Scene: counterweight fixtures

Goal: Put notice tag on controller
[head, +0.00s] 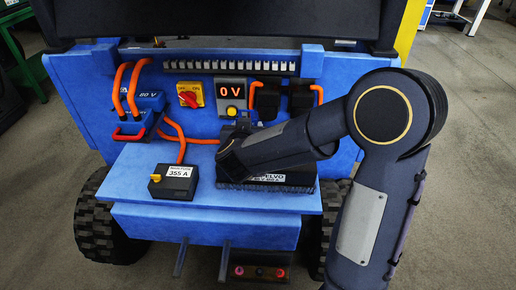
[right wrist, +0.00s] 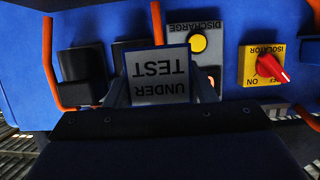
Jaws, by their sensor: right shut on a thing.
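The notice tag (right wrist: 158,75) is a pale plate reading "UNDER TEST", upside down in the right wrist view. My right gripper (right wrist: 160,92) is shut on it, with a finger at each side. In the head view my right arm reaches in from the right, over the controller (head: 268,201). The controller is a black finned box with a white label, on the blue shelf (head: 142,160). My arm hides part of its top. The tag cannot be made out clearly in the head view. My left gripper is not in view.
The blue back panel carries a red isolator switch (head: 189,95), a 0 V display (head: 230,93) with a yellow discharge button, and black connectors with orange cables. A 355 A box (head: 174,182) stands left of the controller. An 80 V plug (head: 138,102) with a red handle is at left.

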